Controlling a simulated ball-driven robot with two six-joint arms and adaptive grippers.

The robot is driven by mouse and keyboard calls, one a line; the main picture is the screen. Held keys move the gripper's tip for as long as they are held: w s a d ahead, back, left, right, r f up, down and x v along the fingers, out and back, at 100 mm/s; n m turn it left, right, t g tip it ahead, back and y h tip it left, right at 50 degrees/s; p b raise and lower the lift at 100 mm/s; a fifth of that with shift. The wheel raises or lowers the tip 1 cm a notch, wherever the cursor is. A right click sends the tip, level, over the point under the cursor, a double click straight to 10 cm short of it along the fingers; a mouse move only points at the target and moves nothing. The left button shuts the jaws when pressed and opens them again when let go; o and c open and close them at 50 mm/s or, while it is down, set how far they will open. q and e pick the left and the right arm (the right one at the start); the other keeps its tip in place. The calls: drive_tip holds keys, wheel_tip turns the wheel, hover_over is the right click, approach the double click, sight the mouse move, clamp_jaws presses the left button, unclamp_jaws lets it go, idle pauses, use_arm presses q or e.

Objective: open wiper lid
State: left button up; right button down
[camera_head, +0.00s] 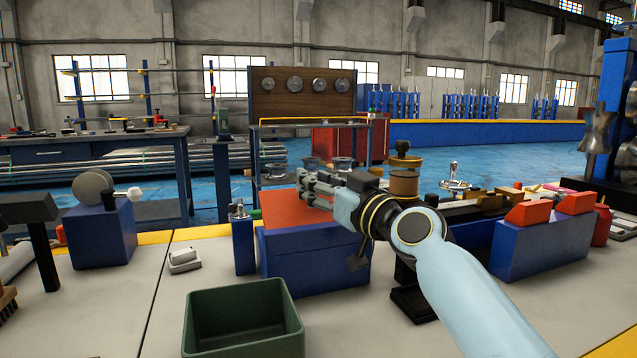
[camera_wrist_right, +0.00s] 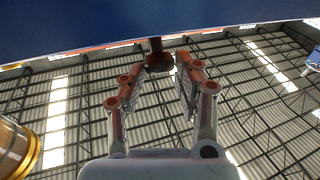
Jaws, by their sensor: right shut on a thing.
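The wiper box (camera_head: 315,262) is blue with a flat red-orange top (camera_head: 285,208) and stands on the bench in the middle of the head view. My right gripper (camera_head: 308,186) reaches in from the right over that top, its fingers pointing left. In the right wrist view my right gripper (camera_wrist_right: 160,66) has its fingertips closed around a small dark knob (camera_wrist_right: 157,46) on a short stem. The arm and fingers hide part of the box top, and I cannot tell whether the lid is raised. My left gripper is not in view.
An open green bin (camera_head: 243,310) stands in front of the box. A narrow blue block (camera_head: 243,245) stands at its left. A blue holder with red-orange blocks (camera_head: 540,245) is at the right. An amber jar (camera_head: 404,182) stands behind my arm. Clear bench lies left of the bin.

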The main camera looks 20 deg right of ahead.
drive_tip(key=shift+s+a+f, duration=0.1)
drive_tip(key=shift+a+f, duration=0.05)
drive_tip(key=shift+f, duration=0.55)
drive_tip(key=c, duration=1.2)
unclamp_jaws()
drive_tip(key=shift+o, duration=0.9)
drive_tip(key=shift+r, duration=0.1)
drive_tip(key=shift+o, duration=0.3)
drive_tip(key=shift+r, duration=0.2)
drive_tip(key=v, duration=1.2)
